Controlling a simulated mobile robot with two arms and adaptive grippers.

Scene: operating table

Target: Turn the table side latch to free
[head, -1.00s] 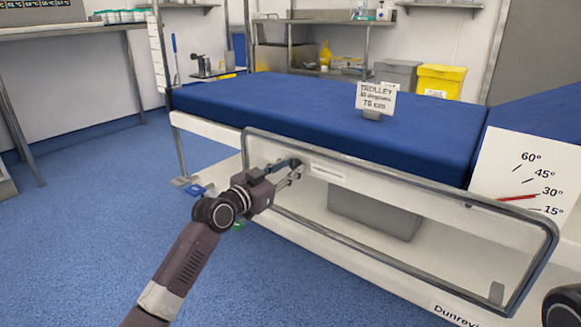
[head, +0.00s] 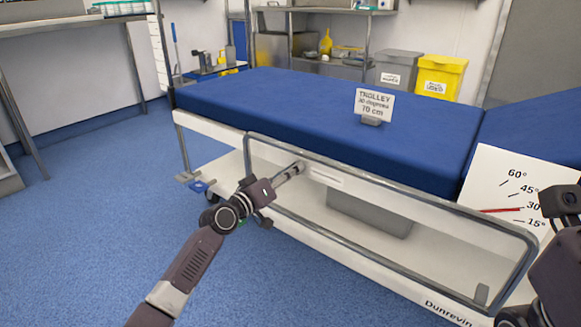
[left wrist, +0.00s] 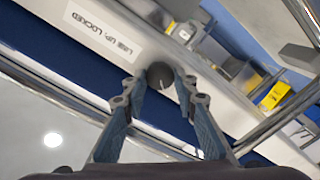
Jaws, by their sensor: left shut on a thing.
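The side latch is a small dark round knob (left wrist: 160,75) with a pale line mark on its face, on the white side rail of the blue-topped table (head: 330,108). In the left wrist view it sits between the fingertips of my left gripper (left wrist: 160,88). In the head view, my left gripper (head: 299,168) reaches the table side inside the metal rail loop, and its tips hide most of the knob. It is shut on the knob. A white label (left wrist: 103,27) beside the knob seems to read "LINE UP: LOCKED".
A metal side rail (head: 400,276) loops around the latch area. An angle card (head: 500,200) with a red pointer stands at the right. Part of my right arm shows at the right edge, its fingers out of sight. Blue floor lies open at left.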

